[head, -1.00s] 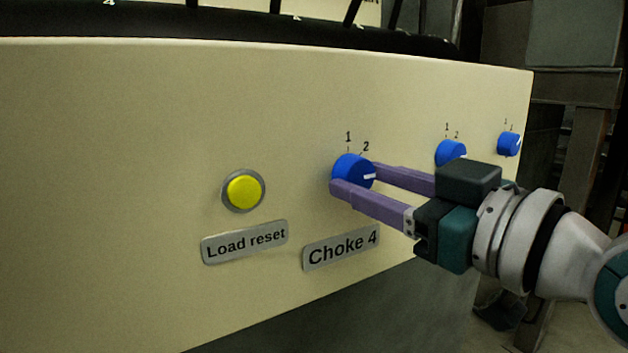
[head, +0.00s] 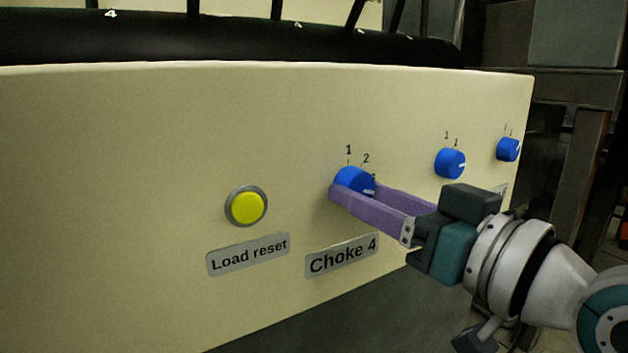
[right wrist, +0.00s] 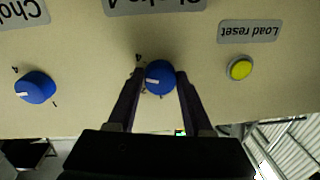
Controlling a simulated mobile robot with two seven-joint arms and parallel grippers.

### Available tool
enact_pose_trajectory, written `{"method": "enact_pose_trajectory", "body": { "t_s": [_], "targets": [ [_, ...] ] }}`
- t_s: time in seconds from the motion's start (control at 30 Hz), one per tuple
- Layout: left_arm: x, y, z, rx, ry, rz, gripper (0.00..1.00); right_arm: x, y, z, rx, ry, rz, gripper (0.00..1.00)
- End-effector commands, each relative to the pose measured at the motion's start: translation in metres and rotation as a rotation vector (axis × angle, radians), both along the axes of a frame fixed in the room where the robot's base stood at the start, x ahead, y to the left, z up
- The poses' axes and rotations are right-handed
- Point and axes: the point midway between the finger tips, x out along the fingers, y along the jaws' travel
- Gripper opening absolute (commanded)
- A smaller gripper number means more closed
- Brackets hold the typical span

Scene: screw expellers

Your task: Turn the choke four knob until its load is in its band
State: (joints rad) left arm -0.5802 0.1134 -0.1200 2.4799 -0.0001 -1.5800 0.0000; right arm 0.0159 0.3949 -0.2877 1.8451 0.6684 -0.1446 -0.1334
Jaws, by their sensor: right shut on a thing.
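The choke four knob (head: 352,180) is blue with a white pointer mark, on the cream panel above the "Choke 4" label (head: 342,256). In the head view the marks 1 and 2 show above it, and the mark lies on its right side. My right gripper (head: 355,189) is shut on the knob, one purple finger on each side. In the right wrist view the knob (right wrist: 159,77) sits between the fingertips, its white mark pointing left, with a 4 at its upper left. The load reading is not visible. My left gripper is not in view.
A yellow button (head: 248,207) labelled "Load reset" is left of the knob. Two more blue knobs (head: 450,163) (head: 508,149) are farther right on the panel. A dark rail (head: 230,45) runs above the panel.

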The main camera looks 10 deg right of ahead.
Motion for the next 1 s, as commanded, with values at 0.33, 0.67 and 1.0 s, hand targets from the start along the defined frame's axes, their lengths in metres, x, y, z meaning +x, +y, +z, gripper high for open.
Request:
{"method": "enact_pose_trajectory", "body": {
  "t_s": [0.33,0.67,1.0],
  "targets": [
    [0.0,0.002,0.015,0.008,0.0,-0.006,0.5,0.0,0.001,0.001,0.258,0.094,0.0,0.0],
    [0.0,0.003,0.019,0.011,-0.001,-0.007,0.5,-0.001,0.002,0.0,0.399,0.145,0.0,0.0],
    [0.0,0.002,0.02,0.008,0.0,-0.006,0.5,-0.001,0.002,0.0,0.435,0.157,0.001,0.0]
  ]
}}
